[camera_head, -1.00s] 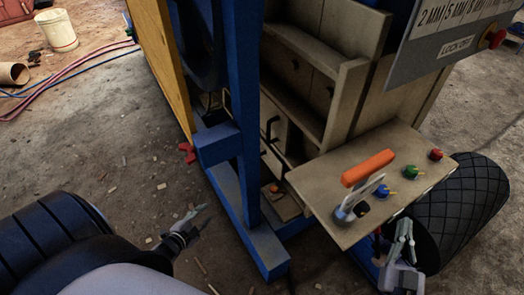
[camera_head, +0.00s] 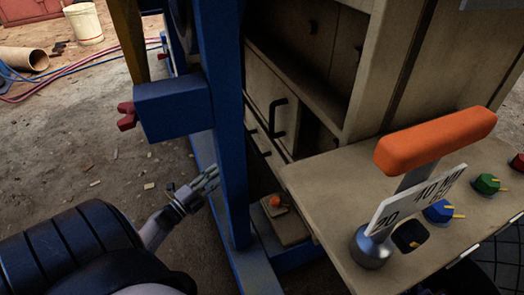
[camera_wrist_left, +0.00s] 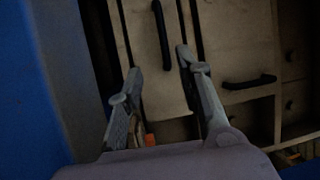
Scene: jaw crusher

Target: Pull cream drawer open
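The cream drawer (camera_head: 270,153) sits low in the cabinet, below a cream door with an upright black handle (camera_head: 279,117). The blue post partly hides the drawer. In the left wrist view, the drawer front (camera_wrist_left: 140,35) and its black bar handle (camera_wrist_left: 161,36) lie ahead, beyond the fingertips. My left gripper (camera_head: 211,178) is just left of the blue post in the head view. In the left wrist view my left gripper (camera_wrist_left: 160,62) is open and empty, apart from the handle. My right gripper is not in view.
A blue post (camera_head: 226,120) and blue floor beam (camera_head: 240,262) stand between my left arm and the cabinet. A control panel (camera_head: 325,195) with an orange-handled lever (camera_head: 435,140) juts out at right. An orange knob (camera_head: 276,200) shows low. Dirt floor lies open at left.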

